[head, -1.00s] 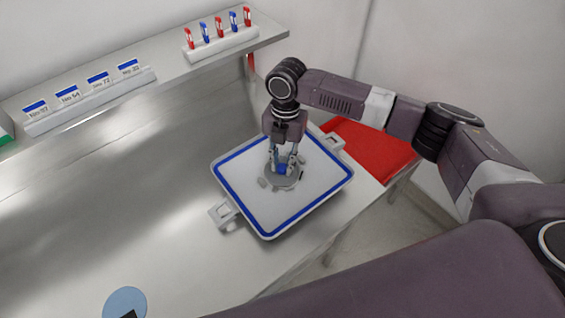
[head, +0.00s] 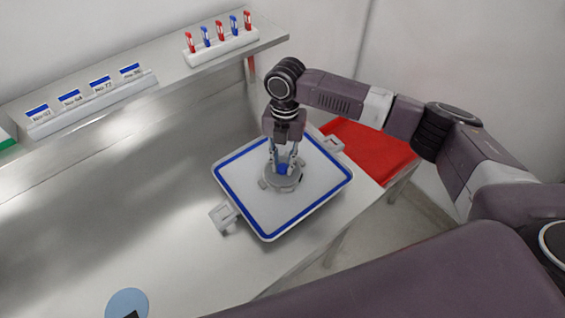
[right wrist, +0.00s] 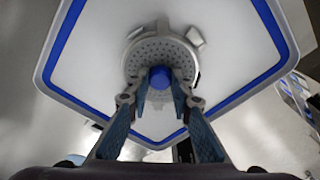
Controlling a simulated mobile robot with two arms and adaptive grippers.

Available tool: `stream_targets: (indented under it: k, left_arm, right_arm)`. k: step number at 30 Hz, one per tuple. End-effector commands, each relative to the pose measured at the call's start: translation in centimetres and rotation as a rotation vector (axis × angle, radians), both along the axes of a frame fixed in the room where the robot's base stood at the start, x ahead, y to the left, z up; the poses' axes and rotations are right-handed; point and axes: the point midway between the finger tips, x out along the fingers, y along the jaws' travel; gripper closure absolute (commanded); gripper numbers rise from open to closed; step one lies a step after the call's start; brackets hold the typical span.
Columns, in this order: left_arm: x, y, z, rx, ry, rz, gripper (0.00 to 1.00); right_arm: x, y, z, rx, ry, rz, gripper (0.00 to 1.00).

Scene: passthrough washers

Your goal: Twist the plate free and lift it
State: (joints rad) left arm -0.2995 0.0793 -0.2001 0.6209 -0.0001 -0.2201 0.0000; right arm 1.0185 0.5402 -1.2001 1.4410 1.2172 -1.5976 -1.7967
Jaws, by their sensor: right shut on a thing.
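A round grey perforated plate (head: 282,178) with a blue knob (right wrist: 160,77) at its centre is at the middle of a white, blue-bordered tray (head: 240,178). The plate also shows in the right wrist view (right wrist: 150,50), with small pale tabs around its far rim. My right gripper (head: 284,165) points down and is shut on the blue knob. Its two fingers (right wrist: 159,98) stand on either side of the knob. The plate's side shows in the head view, but I cannot tell whether it is clear of the tray. My left gripper is not in view.
The tray has a handle at each end and sits on a metal table (head: 180,240). A red mat (head: 375,150) lies at the right. A shelf behind holds labelled blocks and a rack of red and blue clips (head: 222,46). A light-blue disc (head: 127,303) lies front left.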

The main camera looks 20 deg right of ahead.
Motion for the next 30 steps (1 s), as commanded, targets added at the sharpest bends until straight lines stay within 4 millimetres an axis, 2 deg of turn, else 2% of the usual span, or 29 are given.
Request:
stream_targets:
  k: [30]
  left_arm:
    - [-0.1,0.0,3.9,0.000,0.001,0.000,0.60]
  right_arm:
    - [0.1,0.1,4.3,0.001,-0.002,0.001,1.00]
